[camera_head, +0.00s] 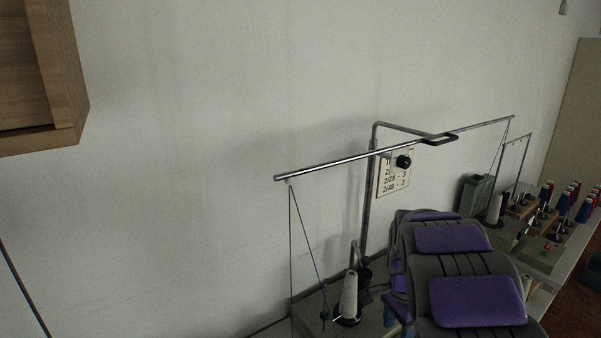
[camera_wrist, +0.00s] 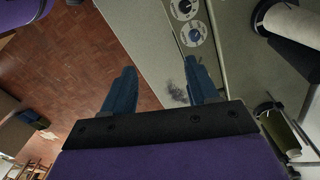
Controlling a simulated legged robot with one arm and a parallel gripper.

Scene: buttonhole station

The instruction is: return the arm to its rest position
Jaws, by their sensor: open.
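My gripper (camera_wrist: 160,88) shows in the wrist view with its two blue fingers spread apart and nothing between them. Beyond the fingers are the reddish tiled floor and the edge of a grey-green machine table (camera_wrist: 232,60). In the head view my arm's grey and purple links (camera_head: 462,270) stand at the lower right, in front of the table. The fingertips in the head view are mostly hidden behind the arm links.
A metal thread stand with a long bar (camera_head: 330,164) rises near my arm. A white thread cone (camera_head: 349,295) stands below it. Red and blue spools (camera_head: 562,204) stand at the right. A wooden cabinet (camera_head: 40,70) hangs upper left. The wall's middle is bare.

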